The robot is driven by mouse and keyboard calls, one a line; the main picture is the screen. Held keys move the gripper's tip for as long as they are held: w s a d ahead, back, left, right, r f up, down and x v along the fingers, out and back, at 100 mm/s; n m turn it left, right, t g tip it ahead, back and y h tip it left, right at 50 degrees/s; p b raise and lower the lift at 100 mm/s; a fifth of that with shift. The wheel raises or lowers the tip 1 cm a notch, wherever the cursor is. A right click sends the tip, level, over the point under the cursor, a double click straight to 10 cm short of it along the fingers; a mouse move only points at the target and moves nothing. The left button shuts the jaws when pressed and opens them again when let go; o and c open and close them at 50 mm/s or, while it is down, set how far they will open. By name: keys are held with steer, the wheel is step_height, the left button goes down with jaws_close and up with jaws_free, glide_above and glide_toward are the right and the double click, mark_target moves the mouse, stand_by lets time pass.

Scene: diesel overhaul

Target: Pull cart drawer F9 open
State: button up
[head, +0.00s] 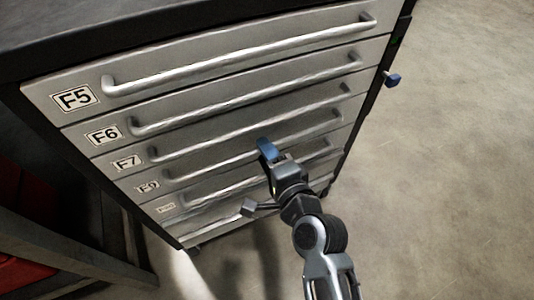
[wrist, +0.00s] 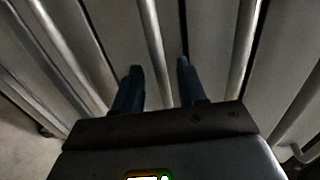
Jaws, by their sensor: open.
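The drawer labelled F9 (head: 147,187) is the fourth label down on the grey cart front, and its face looks flush with the others. Its long silver bar handle (head: 210,167) runs up to the right. My gripper (head: 268,150) is open at this handle, with one blue finger in sight in the head view and the other hidden. In the wrist view, a bar handle (wrist: 150,35) passes between the two blue fingers (wrist: 158,80), with a gap on each side. It looks like the F9 handle. I cannot tell whether either finger touches it.
Drawers F5 (head: 75,97), F6 (head: 104,134) and F7 (head: 127,163) are above, all shut, with similar bar handles close by. A lower drawer's label (head: 166,208) is unreadable. A dark frame with red items (head: 20,272) stands at left. Floor (head: 460,180) is clear at right.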

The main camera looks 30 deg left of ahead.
steer(key=shift+c, duration=0.5)
jaws_close()
steer(key=shift+d, duration=0.1)
